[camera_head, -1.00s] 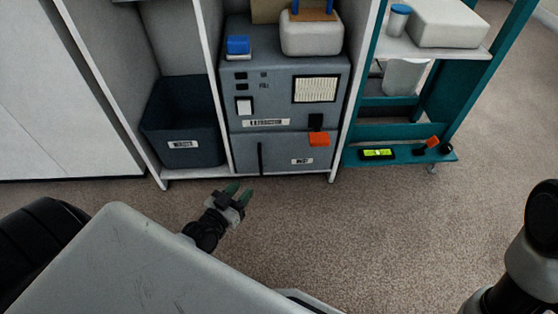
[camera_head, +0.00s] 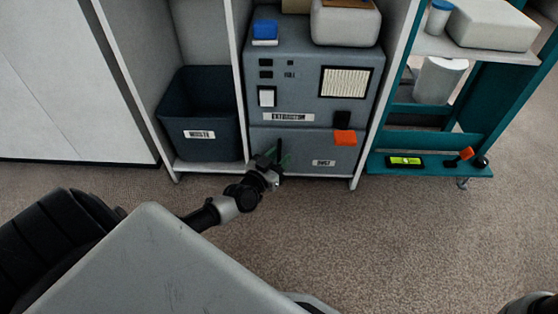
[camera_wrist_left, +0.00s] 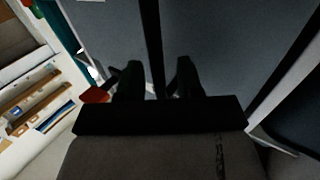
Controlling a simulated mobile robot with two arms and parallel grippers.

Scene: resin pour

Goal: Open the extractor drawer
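The extractor (camera_head: 312,88) is a grey box in the shelf unit. Its lower drawer (camera_head: 300,140), with a "DUST" label, sits flush and shut. An orange tab (camera_head: 345,138) under a black block is at the drawer's top right edge. My left gripper (camera_head: 273,158) is at the left part of the drawer front and covers its black vertical handle. In the left wrist view the dark handle bar (camera_wrist_left: 152,45) runs between the two fingers of the left gripper (camera_wrist_left: 160,75). The fingers look apart, with gaps beside the bar. My right gripper is out of view.
The carpet in front is clear.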

